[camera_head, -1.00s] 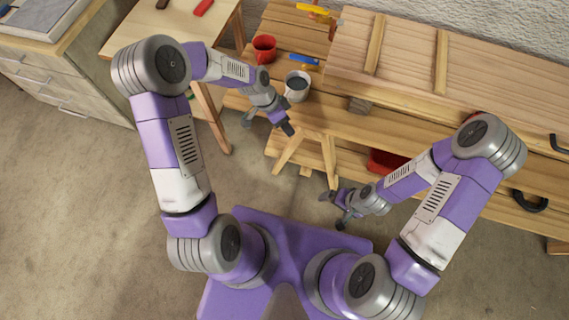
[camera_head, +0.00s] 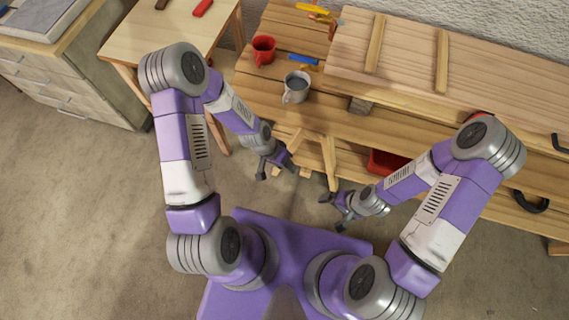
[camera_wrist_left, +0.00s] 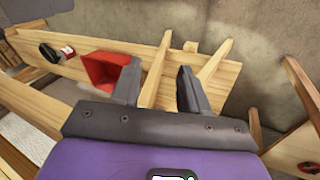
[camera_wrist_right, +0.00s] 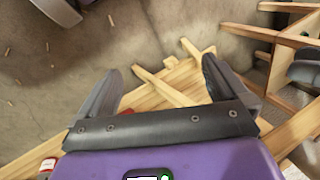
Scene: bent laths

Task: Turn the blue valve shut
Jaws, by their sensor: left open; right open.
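My left gripper (camera_head: 277,172) is open and empty in front of the bench, well away from the blue piece. Its spread fingers show in the left wrist view (camera_wrist_left: 158,78). My right gripper (camera_head: 333,211) is open and empty, low near my base; its fingers also show apart in the right wrist view (camera_wrist_right: 160,70). Neither wrist view shows the blue piece.
The red mug (camera_head: 263,50) and grey mug (camera_head: 296,88) stand close to the blue piece. A yellow piece (camera_head: 312,8) is at the back. A raised plank top (camera_head: 400,65) adjoins on the right. A red bin (camera_head: 388,161) sits below. A small table (camera_head: 165,30) stands left.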

